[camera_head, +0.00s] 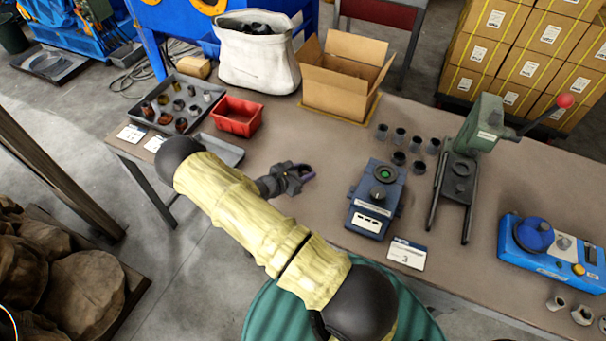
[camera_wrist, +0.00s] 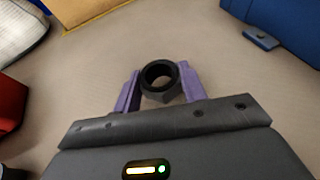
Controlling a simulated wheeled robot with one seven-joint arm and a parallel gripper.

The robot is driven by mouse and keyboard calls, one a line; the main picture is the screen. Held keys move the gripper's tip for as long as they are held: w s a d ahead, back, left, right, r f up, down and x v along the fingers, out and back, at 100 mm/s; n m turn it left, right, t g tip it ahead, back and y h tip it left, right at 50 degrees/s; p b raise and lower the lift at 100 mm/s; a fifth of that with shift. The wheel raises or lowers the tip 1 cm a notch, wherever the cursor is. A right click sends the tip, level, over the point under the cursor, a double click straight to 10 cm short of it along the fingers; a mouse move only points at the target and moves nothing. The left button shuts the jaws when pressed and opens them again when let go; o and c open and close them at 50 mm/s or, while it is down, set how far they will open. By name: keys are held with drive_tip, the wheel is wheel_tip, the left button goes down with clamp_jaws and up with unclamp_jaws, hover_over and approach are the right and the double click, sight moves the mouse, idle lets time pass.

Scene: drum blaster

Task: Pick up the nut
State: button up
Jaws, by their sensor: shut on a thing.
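My gripper (camera_head: 300,171) is over the middle of the workbench in the head view. In the wrist view my gripper (camera_wrist: 160,90) has its two purple fingers on either side of a dark nut (camera_wrist: 159,82). The nut is a black ring with a hexagonal outside, its hole facing the camera. The fingers are shut on it, and bare tabletop shows around it. I cannot tell how far above the table it is. In the head view the nut is too small to make out clearly.
The workbench (camera_head: 330,150) holds a red bin (camera_head: 237,116), a grey tray of parts (camera_head: 170,105), a cardboard box (camera_head: 343,80), and a white sack (camera_head: 257,60). To the right are a blue device (camera_head: 375,198), several dark cups (camera_head: 400,135), a green press (camera_head: 482,125) and a blue machine (camera_head: 550,245).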

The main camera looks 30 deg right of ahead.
wheel_tip(320, 180, up, 9)
drive_tip(key=b, duration=0.1)
drive_tip(key=shift+f, duration=0.2)
idle(0.5)
drive_tip(key=shift+a+f, duration=0.15)
drive_tip(key=shift+a, duration=0.2)
drive_tip(key=s+a+f+n+t, duration=0.1)
drive_tip(key=s+a, duration=0.1)
drive_tip(key=a, duration=0.2)
drive_tip(key=s+a+f+n+t+y, duration=0.1)
drive_tip(key=a, duration=0.4)
drive_tip(key=s+a+f+n+t+y, duration=0.1)
drive_tip(key=s+a+t, duration=0.1)
drive_tip(key=a, duration=0.2)
drive_tip(key=shift+s+a+f+n, duration=0.25)
drive_tip(key=shift+s+a+n, duration=0.05)
drive_tip(key=shift+a+n, duration=0.1)
drive_tip(key=shift+w, duration=0.15)
